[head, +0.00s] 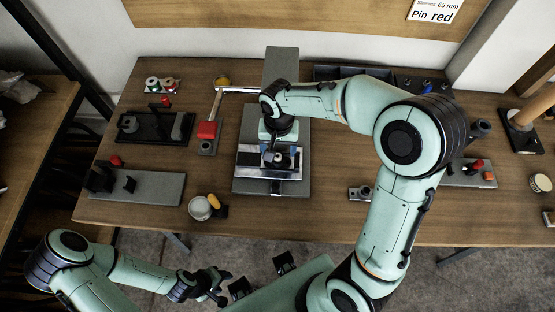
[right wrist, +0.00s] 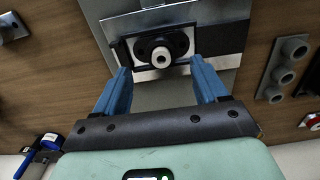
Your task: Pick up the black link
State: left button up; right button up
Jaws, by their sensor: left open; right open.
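The black link (right wrist: 163,47) lies in the metal fixture (right wrist: 215,40) in the right wrist view, with a pale round sleeve or pin end standing up at its middle. In the head view the link (head: 281,160) is small and partly hidden under my right arm. My right gripper (right wrist: 160,65) is open, its blue fingers on either side below the link in the wrist view, with nothing held. It also shows over the fixture in the head view (head: 281,151). My left gripper (head: 222,287) is open and empty, low in front of the table.
A grey plate (head: 150,187) and a round cup (head: 199,208) are at front left.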

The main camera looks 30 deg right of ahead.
aim_at(277, 155)
notch_tip(277, 155, down, 4)
jog(key=shift+w+a+f, duration=0.1)
jog(key=shift+f, duration=0.15)
jog(key=c, duration=1.2)
jog(key=shift+r, duration=0.15)
